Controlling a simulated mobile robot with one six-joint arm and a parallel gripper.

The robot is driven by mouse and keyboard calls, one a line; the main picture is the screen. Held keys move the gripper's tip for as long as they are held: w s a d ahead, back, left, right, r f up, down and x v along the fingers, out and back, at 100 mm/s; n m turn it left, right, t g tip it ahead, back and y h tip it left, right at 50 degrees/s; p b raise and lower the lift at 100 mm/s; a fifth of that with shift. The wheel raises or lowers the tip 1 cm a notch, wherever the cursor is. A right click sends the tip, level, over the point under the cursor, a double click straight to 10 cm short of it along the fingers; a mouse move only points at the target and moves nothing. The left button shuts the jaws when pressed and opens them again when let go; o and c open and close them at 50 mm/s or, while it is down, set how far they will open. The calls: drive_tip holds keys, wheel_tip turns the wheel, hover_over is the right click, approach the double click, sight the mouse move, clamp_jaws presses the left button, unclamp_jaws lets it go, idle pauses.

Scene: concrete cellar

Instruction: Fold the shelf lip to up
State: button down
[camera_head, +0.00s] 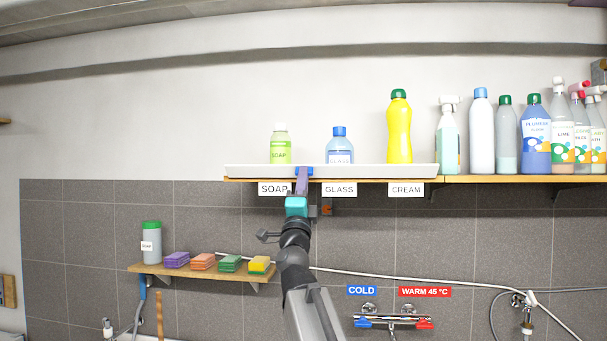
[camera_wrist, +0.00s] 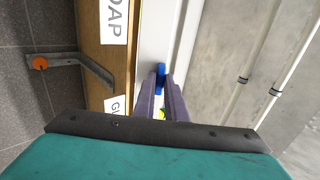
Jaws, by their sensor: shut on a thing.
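The shelf lip (camera_head: 360,171) is a long pale strip along the front edge of the upper shelf. It looks raised, its face hiding the feet of the bottles behind; its exact angle is hard to tell. In the wrist view the lip (camera_wrist: 151,35) runs beside the wooden shelf edge (camera_wrist: 91,45). A blue tab (camera_head: 304,171) sits on the lip left of its middle. My gripper (camera_head: 302,180) reaches up from below, its purple fingers shut on the blue tab, which also shows between the fingertips in the wrist view (camera_wrist: 160,72).
A green soap bottle (camera_head: 279,148), a blue glass-cleaner bottle (camera_head: 339,150) and a yellow bottle (camera_head: 398,130) stand behind the lip. Several more bottles stand at right. Below are a small shelf (camera_head: 190,270) with sponges and a wall tap (camera_head: 392,321). A bracket (camera_wrist: 80,65) is under the shelf.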

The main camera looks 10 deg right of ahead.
drive_tip(key=shift+r+g+y+p, duration=0.3)
drive_tip(key=shift+r+g+p, duration=0.5)
drive_tip(key=shift+p, duration=1.25)
drive_tip(key=shift+w+r+g+y+p, duration=0.1)
drive_tip(key=shift+r+g+y+p, duration=0.2)
drive_tip(key=shift+g+p, duration=0.65)
drive_tip(key=shift+w+d+r+g+y, duration=0.1)
drive_tip(key=shift+w+r+g+y, duration=0.15)
drive_tip(key=shift+g, duration=0.35)
drive_tip(key=shift+r+g+y, duration=0.15)
drive_tip(key=shift+r+g, duration=0.2)
drive_tip(key=shift+g, duration=0.2)
drive_tip(key=shift+w+r+g, duration=0.2)
drive_tip(key=shift+r+g, duration=0.15)
drive_tip(key=shift+g, duration=0.25)
drive_tip(key=shift+w+d+r+g+y, duration=0.2)
drive_tip(key=shift+g+y, duration=0.2)
drive_tip(key=shift+g, duration=0.2)
drive_tip(key=c, duration=1.8)
unclamp_jaws()
